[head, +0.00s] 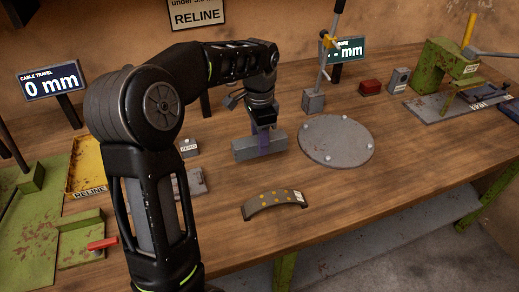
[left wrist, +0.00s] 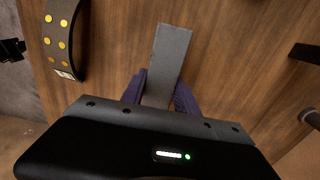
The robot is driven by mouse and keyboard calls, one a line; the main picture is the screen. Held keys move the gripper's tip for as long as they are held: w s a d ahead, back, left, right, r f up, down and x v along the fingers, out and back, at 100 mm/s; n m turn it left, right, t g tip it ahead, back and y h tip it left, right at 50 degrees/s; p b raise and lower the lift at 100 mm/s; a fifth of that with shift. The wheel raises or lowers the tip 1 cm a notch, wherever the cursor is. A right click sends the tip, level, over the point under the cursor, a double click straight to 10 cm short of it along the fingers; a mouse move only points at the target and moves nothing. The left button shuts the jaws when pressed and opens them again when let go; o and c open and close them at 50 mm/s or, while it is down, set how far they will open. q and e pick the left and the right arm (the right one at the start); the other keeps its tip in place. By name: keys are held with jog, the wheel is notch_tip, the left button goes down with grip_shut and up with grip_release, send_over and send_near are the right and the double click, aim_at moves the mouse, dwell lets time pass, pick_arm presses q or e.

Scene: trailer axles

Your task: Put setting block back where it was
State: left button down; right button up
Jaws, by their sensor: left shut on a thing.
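The setting block is a plain grey bar (head: 243,150) near the middle of the bench in the head view. My left gripper (head: 263,141) points down and is shut on it, with purple fingers on both sides of the bar. The left wrist view shows the same block (left wrist: 171,52) reaching out between the purple fingers of my left gripper (left wrist: 160,92). I cannot tell whether the block touches the bench or is slightly above it. My right gripper is not in view.
A curved lining with yellow dots (head: 262,207) lies in front of the block. A round grey plate with pins (head: 336,142) is to the right. A gauge stand (head: 313,101) stands behind. A small labelled block (head: 188,147) and yellow tray (head: 86,160) are left. The bench's right front is clear.

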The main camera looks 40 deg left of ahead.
pick_arm(q)
jog(key=shift+f, duration=1.8)
jog(key=c, duration=0.9)
grip_release()
jog(key=shift+f, duration=0.15)
notch_tip(320, 180, up, 12)
jog(key=shift+r+p, duration=0.15)
jog(key=shift+p, duration=0.4)
